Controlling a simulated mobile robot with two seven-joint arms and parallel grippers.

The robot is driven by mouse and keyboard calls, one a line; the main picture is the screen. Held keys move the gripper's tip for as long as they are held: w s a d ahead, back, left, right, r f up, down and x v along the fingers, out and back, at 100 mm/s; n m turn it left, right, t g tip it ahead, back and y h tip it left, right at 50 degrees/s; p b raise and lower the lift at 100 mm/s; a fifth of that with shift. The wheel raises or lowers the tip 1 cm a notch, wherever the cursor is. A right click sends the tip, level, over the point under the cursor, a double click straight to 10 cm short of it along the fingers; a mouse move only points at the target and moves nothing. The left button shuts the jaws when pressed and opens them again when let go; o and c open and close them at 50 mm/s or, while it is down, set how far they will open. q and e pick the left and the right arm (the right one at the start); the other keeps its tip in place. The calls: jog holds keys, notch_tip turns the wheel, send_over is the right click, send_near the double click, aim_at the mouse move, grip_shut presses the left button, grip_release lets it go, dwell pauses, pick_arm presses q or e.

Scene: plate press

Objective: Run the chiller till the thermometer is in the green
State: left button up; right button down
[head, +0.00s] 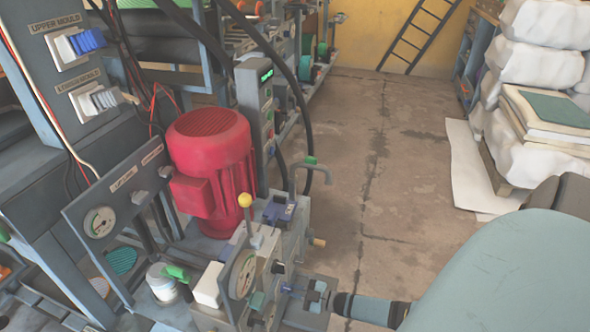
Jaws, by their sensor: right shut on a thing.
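No part is clearly labelled as the chiller. A round dial (99,222) sits on the grey panel at left, and a second dial (242,275) faces left on the machine at the front. I cannot tell which is the thermometer, and both are too small to read. My right gripper (296,290) reaches in from the lower right and is shut on a small part at the machine's right side. The fingers and housing hide what that part is. My left gripper is out of view.
A red motor (212,160) stands behind the front dial. A grey box (254,95) has a green display. White sacks (540,70) stand at right; the middle floor is clear.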

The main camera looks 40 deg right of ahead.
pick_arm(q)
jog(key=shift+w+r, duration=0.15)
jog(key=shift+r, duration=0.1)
pick_arm(e)
jog(key=n, duration=0.3)
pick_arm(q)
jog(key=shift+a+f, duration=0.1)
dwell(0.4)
pick_arm(e)
jog(key=c, duration=1.1)
grip_release()
jog(key=shift+c, duration=0.2)
jog(key=shift+s+d, duration=0.1)
pick_arm(q)
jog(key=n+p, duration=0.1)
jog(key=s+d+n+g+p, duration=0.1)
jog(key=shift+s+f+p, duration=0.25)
jog(key=shift+p, duration=0.15)
pick_arm(e)
jog(key=v, duration=1.3)
jog(key=shift+s+d, duration=0.2)
jog(key=shift+s, duration=0.1)
